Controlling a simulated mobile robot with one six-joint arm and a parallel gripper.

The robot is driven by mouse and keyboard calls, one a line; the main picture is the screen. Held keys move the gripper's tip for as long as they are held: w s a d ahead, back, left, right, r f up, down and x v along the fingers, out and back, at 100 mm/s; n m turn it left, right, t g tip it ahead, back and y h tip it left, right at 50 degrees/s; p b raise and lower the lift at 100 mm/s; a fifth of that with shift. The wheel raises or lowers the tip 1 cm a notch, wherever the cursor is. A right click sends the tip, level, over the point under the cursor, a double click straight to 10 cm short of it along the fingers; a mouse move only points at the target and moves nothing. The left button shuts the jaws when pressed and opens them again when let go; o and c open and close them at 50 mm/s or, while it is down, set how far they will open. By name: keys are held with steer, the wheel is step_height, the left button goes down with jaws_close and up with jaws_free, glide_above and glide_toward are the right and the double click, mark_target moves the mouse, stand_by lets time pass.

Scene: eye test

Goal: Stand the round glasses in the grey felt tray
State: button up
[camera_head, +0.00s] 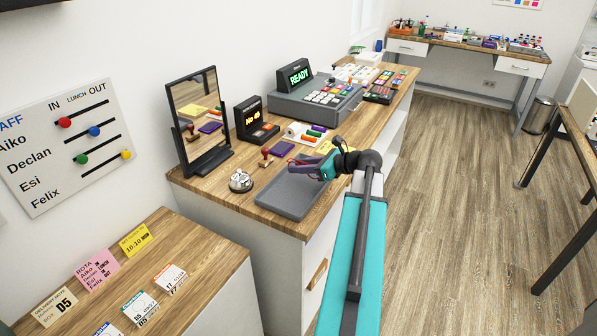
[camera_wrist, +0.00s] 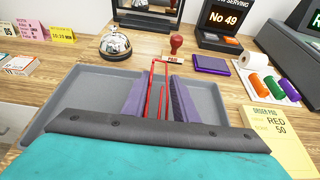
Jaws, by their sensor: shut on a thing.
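The grey tray (camera_head: 285,203) lies on the wooden counter; in the wrist view its flat, empty surface (camera_wrist: 78,88) spreads on both sides of my gripper (camera_wrist: 158,88). In the head view my gripper (camera_head: 318,169) is over the tray's right part. Its purple pads are shut on a thin red wire-like frame (camera_wrist: 153,92), seen nearly edge-on and standing upright between them. It seems to be glasses, but no round lens shows. The wrist housing hides the lower part, so I cannot tell whether it touches the tray.
A bell (camera_wrist: 115,43) and a red-handled stamp (camera_wrist: 176,44) stand behind the tray, with a purple pad (camera_wrist: 211,64) beside them. A mirror (camera_head: 197,118), a "No 49" display (camera_head: 254,122) and a register (camera_head: 314,97) stand farther back. A yellow order pad (camera_wrist: 272,138) lies right.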

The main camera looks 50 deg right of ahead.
mark_target(299, 179)
steer(key=shift+w+d, duration=0.2)
steer(key=shift+w, duration=0.45)
steer(key=shift+f, duration=0.1)
steer(key=shift+f+p, duration=0.5)
steer(key=shift+f, duration=1.2)
steer(key=shift+f, duration=0.15)
steer(key=o, duration=1)
steer(key=shift+o, duration=0.2)
steer(key=shift+r, duration=0.2)
steer(key=b+v, duration=0.2)
steer(key=v, duration=1)
steer(key=shift+s+f, duration=0.1)
